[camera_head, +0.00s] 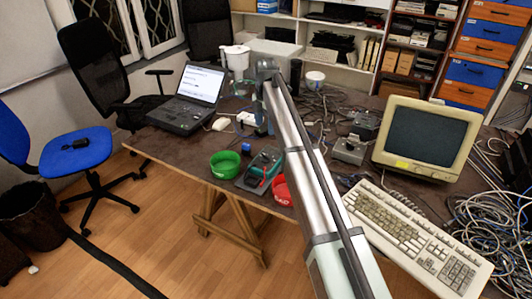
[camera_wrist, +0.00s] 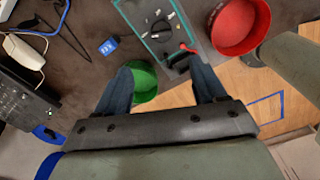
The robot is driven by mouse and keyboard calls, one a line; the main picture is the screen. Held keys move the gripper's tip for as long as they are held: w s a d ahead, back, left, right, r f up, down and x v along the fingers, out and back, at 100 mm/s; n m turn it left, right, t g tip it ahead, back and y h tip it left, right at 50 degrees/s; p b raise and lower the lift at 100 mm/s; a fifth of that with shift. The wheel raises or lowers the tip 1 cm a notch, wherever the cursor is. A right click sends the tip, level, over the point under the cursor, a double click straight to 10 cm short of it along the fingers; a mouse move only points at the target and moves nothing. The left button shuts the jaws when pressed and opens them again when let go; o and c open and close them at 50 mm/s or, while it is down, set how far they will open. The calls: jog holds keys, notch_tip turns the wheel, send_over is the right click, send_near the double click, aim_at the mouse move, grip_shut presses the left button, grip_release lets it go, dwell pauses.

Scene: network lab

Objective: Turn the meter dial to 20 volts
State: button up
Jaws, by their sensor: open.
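The meter (camera_head: 261,168) has a dark face and a teal rim and lies near the table's front edge, between two bowls. In the wrist view the meter (camera_wrist: 141,36) is at the top, with its dark round dial (camera_wrist: 160,28) facing the camera; I cannot read the dial's setting. My gripper (camera_wrist: 160,68) is open, with one finger on each side of the picture and nothing held. The dial lies beyond the fingertips, apart from them. In the head view my gripper is partly hidden by my arm.
A green bowl (camera_head: 224,164) stands left of the meter and a red bowl (camera_head: 280,190) right of it. A red lead (camera_wrist: 188,48) lies by the meter. A small blue block (camera_wrist: 108,46), a laptop (camera_head: 186,112), a monitor (camera_head: 425,140) and a keyboard (camera_head: 415,235) are around.

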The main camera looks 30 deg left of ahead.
aim_at(266, 155)
notch_tip(266, 155, down, 14)
jog(key=shift+d+r, duration=0.1)
jog(key=shift+r, duration=0.05)
dwell(0.5)
jog(key=c, duration=1.1)
jog(key=shift+o, duration=0.2)
